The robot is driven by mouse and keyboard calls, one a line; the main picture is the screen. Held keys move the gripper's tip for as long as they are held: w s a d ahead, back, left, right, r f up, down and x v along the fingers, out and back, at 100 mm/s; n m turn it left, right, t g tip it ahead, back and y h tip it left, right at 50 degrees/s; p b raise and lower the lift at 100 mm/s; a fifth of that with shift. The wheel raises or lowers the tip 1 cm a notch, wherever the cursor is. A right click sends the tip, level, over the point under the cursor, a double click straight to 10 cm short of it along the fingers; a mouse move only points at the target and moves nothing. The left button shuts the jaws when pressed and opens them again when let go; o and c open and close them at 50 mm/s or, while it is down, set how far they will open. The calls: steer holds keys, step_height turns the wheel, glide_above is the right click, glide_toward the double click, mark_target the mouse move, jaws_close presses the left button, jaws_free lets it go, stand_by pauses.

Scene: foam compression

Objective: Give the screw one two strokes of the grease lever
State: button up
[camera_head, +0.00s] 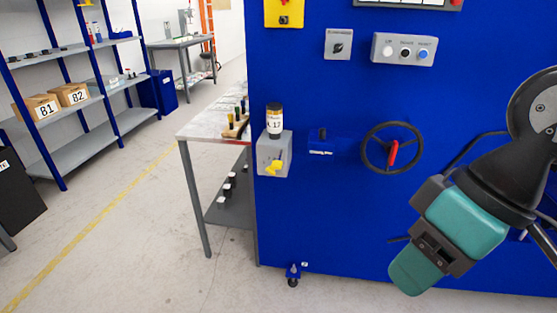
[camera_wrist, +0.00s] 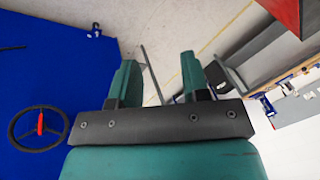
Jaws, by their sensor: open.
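The grease lever (camera_head: 275,167) is a small yellow handle on the front of a grey box (camera_head: 265,150) on the blue machine wall. A dark cartridge with a white label (camera_head: 275,125) stands upright on that box. My gripper (camera_head: 416,275) is at the lower right in the head view, well apart from the lever, pointing down and left. In the wrist view my gripper (camera_wrist: 158,78) has its two teal fingers spread with nothing between them. The lever is not seen in the wrist view.
A black handwheel with a red handle (camera_head: 391,150) is between the lever and my arm; the handwheel also shows in the wrist view (camera_wrist: 38,145). A button box (camera_head: 405,50) and rotary switch (camera_head: 338,44) are above. A side table (camera_head: 190,129) stands left of the wall.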

jaws_close()
stand_by(1.6)
